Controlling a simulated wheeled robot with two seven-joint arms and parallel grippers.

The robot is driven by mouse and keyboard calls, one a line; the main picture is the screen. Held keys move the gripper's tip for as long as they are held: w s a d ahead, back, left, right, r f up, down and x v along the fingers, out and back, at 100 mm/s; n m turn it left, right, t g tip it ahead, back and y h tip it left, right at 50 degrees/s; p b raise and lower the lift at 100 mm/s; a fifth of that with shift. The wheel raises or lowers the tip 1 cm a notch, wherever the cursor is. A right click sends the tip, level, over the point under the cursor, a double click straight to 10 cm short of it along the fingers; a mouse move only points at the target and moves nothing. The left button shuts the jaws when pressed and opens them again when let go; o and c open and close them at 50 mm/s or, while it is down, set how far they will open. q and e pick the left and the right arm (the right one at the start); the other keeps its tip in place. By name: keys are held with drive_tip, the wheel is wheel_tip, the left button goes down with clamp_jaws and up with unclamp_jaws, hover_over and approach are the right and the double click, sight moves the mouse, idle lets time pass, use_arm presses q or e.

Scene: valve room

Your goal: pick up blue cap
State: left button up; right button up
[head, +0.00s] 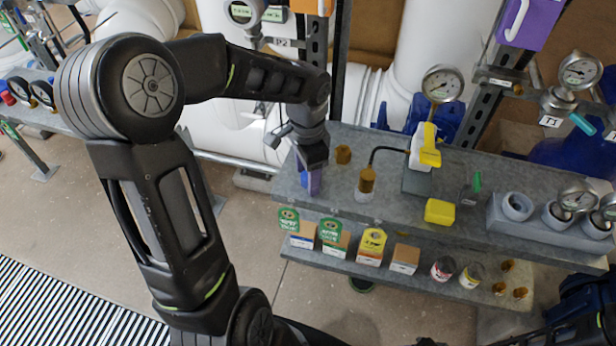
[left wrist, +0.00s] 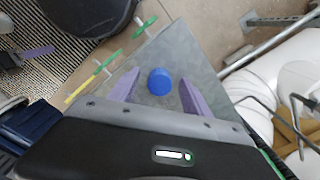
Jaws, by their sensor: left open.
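The blue cap (left wrist: 160,81) is a short round cylinder standing on the grey metal bench top in the left wrist view. My left gripper (left wrist: 159,77) is open, with one lavender finger on each side of the cap and a visible gap to each. In the head view my left gripper (head: 311,182) points down at the left end of the grey bench (head: 350,160). The cap cannot be made out there, hidden by the gripper. My right gripper does not show.
Right of my left gripper stand a brass fitting (head: 343,155) and a brass-necked bottle (head: 366,184). A yellow block (head: 439,211) lies farther right. A pressure gauge (head: 442,84) stands behind. Small tagged boxes (head: 336,243) sit on the lower shelf. White pipes run behind.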

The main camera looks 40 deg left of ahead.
use_arm(q)
drive_tip(key=shift+c, duration=0.3)
clamp_jaws()
idle(0.6)
